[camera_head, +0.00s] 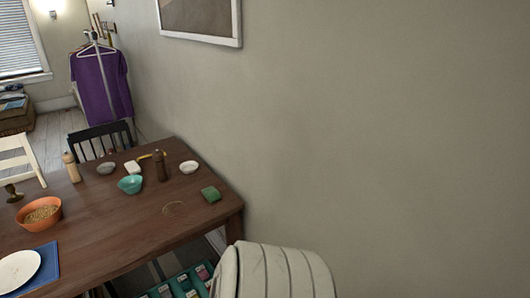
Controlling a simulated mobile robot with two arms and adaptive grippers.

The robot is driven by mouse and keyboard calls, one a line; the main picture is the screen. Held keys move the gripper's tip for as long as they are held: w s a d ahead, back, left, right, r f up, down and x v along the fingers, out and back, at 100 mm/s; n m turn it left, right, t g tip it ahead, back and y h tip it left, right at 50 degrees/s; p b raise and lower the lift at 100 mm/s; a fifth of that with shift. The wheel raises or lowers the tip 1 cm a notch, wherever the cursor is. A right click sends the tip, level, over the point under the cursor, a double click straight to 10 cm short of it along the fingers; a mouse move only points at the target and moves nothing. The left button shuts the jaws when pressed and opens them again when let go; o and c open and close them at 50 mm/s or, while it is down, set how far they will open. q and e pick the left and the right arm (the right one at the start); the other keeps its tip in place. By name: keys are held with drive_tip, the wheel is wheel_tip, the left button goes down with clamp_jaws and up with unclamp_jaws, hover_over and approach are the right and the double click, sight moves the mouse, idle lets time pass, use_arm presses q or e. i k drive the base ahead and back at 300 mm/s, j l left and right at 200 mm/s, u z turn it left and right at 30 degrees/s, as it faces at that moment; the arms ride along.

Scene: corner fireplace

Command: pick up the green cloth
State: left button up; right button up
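A small folded green cloth (211,194) lies on the wooden table (130,225), close to its right corner by the wall. Nothing lies on top of it. Neither of my grippers shows in the head view.
On the table stand a teal bowl (130,185), a dark brown mill (160,166), a white bowl (189,167), an orange bowl (38,213) and a white plate (18,269) on a blue mat. A white slatted chair back (280,272) rises before the table's right end. The wall borders the table.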

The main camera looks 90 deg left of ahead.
sight(211, 194)
drive_tip(key=u, duration=3.2)
